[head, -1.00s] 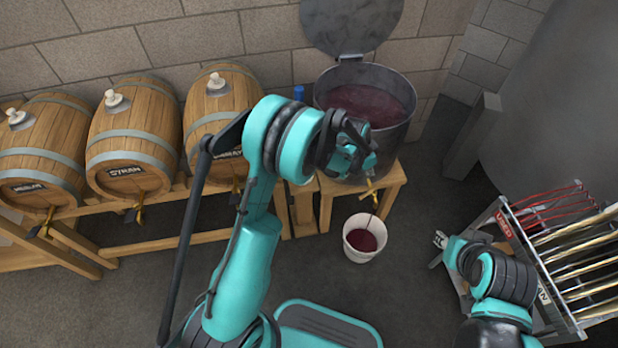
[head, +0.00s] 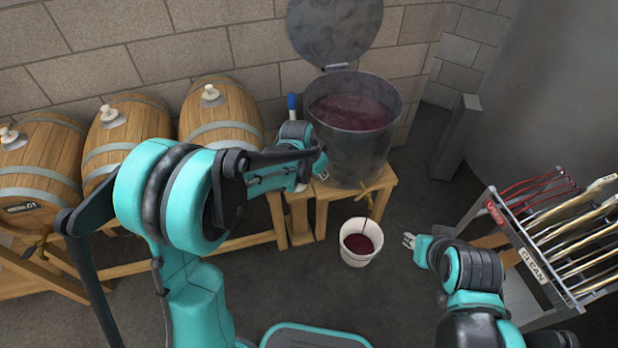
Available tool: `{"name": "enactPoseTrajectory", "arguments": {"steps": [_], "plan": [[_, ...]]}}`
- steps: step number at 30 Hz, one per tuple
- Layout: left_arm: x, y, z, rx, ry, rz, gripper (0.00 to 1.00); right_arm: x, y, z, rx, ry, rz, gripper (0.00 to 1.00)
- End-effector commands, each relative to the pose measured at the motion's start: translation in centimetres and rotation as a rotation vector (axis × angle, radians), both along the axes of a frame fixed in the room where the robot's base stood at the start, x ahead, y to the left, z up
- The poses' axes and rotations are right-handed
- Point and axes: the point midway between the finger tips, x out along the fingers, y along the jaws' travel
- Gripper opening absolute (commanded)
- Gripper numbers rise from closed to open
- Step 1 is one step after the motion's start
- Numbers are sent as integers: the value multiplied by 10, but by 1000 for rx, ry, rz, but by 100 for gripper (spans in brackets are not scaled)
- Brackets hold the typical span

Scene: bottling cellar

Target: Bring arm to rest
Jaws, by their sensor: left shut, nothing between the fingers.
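My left arm reaches in from the left, with its elbow bent in front of the barrels. My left gripper (head: 322,174) is shut and empty, at the left side of the steel vat (head: 358,152) and apart from the tap (head: 367,190), as far as I can tell. My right gripper (head: 409,241) hangs to the right of the white bucket (head: 346,253); its fingers are too small to judge. The bucket stands on the floor below the tap and holds dark red liquid. A thin dark line shows between tap and bucket.
The vat is open, its lid (head: 335,30) raised, on a wooden stand (head: 320,215). Several barrels (head: 222,112) sit on a rack at left. A metal rack (head: 520,240) with "USED" and "CLEAN" labels stands at right. Dark floor is free around the bucket.

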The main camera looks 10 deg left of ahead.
Motion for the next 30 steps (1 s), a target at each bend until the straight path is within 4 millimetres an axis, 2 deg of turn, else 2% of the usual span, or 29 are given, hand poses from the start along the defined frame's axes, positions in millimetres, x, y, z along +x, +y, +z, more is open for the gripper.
{"name": "enactPoseTrajectory", "arguments": {"steps": [23, 26, 30], "plan": [[-4, 3, 6, -1, -4, 15, 0, 0, 0, -1, 0, 0, 0, 32], [-10, 7, 16, -3, -10, 35, 0, 0, 0, -1, 0, 0, 0, 32], [-37, 22, 48, -10, -31, 112, 0, 0, 0, -1, 0, 0, 0, 32]]}}
